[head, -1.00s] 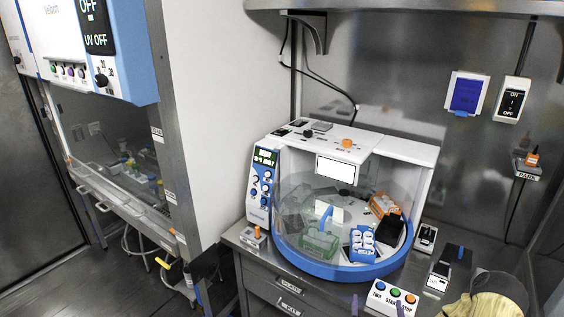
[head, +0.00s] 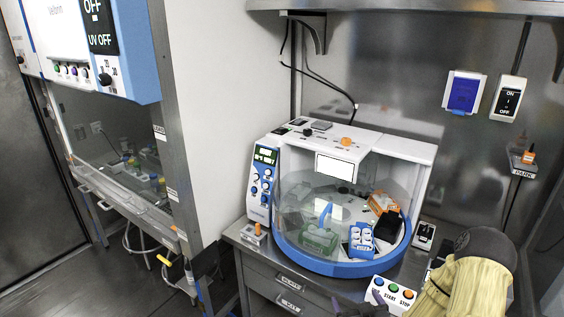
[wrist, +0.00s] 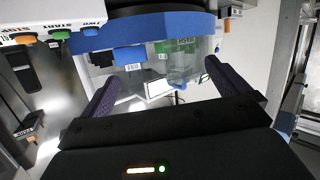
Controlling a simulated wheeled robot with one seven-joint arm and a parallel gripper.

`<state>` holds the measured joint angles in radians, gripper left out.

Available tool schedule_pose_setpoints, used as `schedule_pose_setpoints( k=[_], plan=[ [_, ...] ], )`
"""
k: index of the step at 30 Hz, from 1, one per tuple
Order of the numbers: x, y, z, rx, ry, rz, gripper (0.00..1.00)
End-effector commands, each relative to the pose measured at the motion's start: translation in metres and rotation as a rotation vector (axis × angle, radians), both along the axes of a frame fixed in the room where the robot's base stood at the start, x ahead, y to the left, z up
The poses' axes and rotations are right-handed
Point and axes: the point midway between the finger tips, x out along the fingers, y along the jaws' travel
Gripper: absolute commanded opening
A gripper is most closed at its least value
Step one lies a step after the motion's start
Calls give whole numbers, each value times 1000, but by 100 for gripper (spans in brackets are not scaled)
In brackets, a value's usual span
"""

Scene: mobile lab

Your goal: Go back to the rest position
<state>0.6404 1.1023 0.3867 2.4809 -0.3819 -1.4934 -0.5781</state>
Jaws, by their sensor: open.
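My gripper (wrist: 160,88) shows in the wrist view with its two dark purple fingers spread apart and nothing between them. In the head view my pale-sleeved arm enters at the bottom right, and the gripper is mostly cut off by the lower edge. The gripper is in front of a round machine (head: 340,268) with a blue rim and a clear curved cover. In the wrist view the blue rim (wrist: 140,38) crosses the top, beyond the fingers. No rest position is marked in view.
A white button box (head: 392,295) with coloured buttons stands on the bench close to my arm; it also shows in the wrist view (wrist: 60,32). A steel wall and shelf (head: 400,5) stand behind. A fume hood (head: 120,150) is at the left, with floor before it.

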Motion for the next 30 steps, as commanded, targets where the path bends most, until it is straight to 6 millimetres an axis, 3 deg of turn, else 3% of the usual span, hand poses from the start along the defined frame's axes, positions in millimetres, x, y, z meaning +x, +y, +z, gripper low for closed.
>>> schedule_pose_setpoints(
  k=[5,14,23,30],
  plan=[
    [0,17,9,-57,175,94,100],
    [-25,28,33,-124,479,117,100],
    [-72,35,79,-122,741,23,100],
    [-127,47,122,-55,921,-82,100]
  ],
)
